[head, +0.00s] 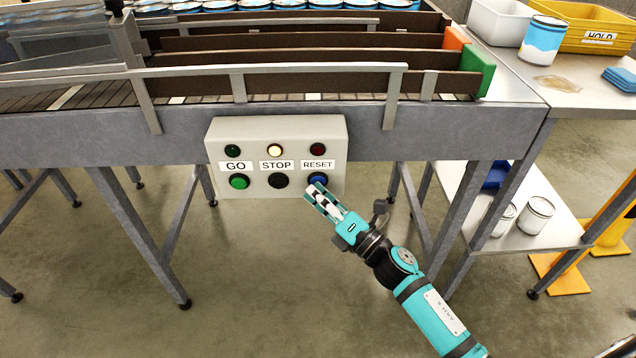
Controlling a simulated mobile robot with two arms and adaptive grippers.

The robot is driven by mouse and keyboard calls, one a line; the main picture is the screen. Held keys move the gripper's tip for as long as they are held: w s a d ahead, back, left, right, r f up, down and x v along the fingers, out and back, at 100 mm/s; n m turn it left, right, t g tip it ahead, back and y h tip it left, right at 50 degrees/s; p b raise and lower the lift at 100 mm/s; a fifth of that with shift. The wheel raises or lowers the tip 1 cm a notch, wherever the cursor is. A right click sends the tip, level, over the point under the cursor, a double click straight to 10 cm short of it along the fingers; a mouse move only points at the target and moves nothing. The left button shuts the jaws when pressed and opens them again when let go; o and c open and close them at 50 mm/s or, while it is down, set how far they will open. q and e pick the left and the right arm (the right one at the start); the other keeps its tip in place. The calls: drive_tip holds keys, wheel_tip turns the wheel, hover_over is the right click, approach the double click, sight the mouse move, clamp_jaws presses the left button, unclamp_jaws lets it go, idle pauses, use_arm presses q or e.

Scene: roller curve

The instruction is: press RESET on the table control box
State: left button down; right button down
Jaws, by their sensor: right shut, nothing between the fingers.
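The control box (212,172) is a pale grey panel on the front of the conveyor table (60,140). It carries GO, STOP and RESET labels, a lamp above each and a button below each. The middle lamp (275,150) glows yellow; the green and red lamps look dark. The RESET button (318,178) is blue and partly behind my right gripper. My right gripper (314,190) is shut and empty, with its fingertips at the lower edge of the RESET button. I cannot tell whether they touch it. My left gripper is not in view.
Cans (270,4) stand in a row on the conveyor behind rails. On the right table are a blue-and-white can (541,42), a yellow HOLD bin (600,38) and a white bin (490,22). Cans also stand on its lower shelf (555,235). Table legs flank the box.

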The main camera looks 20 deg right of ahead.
drive_tip(key=shift+s, duration=0.1)
drive_tip(key=shift+s+a, duration=0.25)
drive_tip(key=shift+s, duration=0.5)
drive_tip(key=s, duration=0.2)
drive_tip(key=s+a, duration=0.1)
drive_tip(key=s, duration=0.2)
drive_tip(key=shift+a, duration=0.2)
drive_tip(key=shift+w, duration=0.1)
idle(0.5)
